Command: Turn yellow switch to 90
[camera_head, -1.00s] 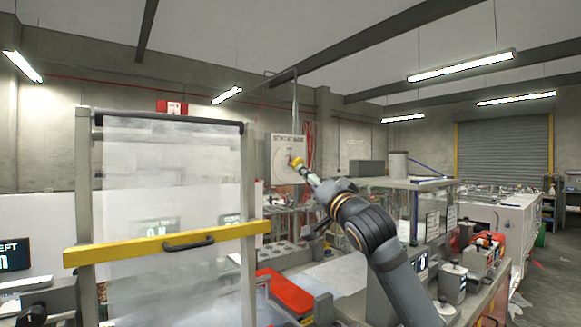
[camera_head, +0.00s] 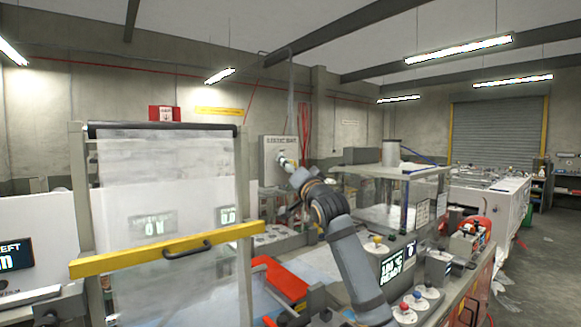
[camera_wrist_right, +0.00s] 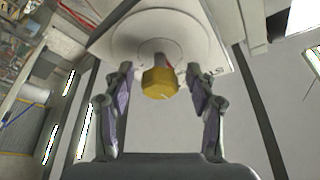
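The yellow switch (camera_wrist_right: 160,84) is a faceted knob on a round pale dial plate (camera_wrist_right: 140,40) in the right wrist view. My right gripper (camera_wrist_right: 161,82) is open, with one finger on each side of the knob and a visible gap on both sides. In the head view my right arm reaches up to the pale wall panel (camera_head: 270,150), and the right gripper (camera_head: 288,165) is at its face. The knob is hard to make out there. The switch's angle marks are not readable. My left gripper is not in view.
A frame with a clear sheet and a yellow crossbar (camera_head: 165,250) stands at left. A clear-sided case (camera_head: 385,205) stands right of my arm. A screen (camera_head: 397,265) with the word READY and a box with coloured buttons (camera_head: 415,303) are on the bench below.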

